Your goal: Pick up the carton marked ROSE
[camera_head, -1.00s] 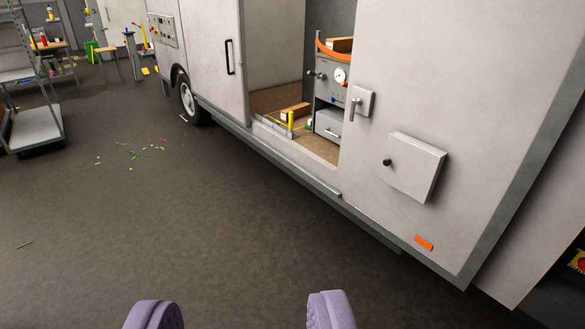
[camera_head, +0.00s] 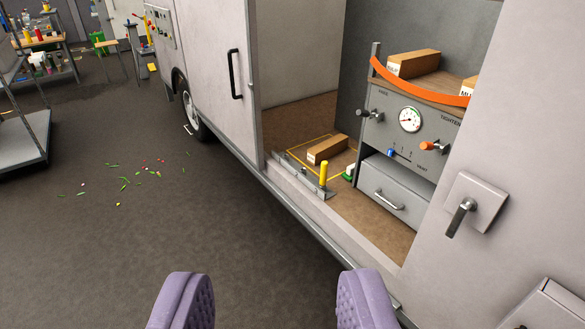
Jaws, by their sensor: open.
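Inside the open van doorway, a brown carton (camera_head: 327,149) lies on the van floor within a yellow outlined area. Another brown carton (camera_head: 414,64) with a white label sits on the shelf top behind an orange strap. A third carton (camera_head: 468,87) shows in part at the right of that shelf, its label cut off by the door edge. I cannot make out ROSE on any of them. My gripper (camera_head: 270,305) is open and empty at the bottom of the view, over the dark floor outside the van, well short of the cartons.
A grey cabinet (camera_head: 407,147) with a gauge, knobs and a drawer stands inside the van. A yellow post (camera_head: 323,174) and a low metal rail edge the doorway. Coloured bits (camera_head: 124,182) litter the floor at left. A trolley (camera_head: 22,150) stands far left.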

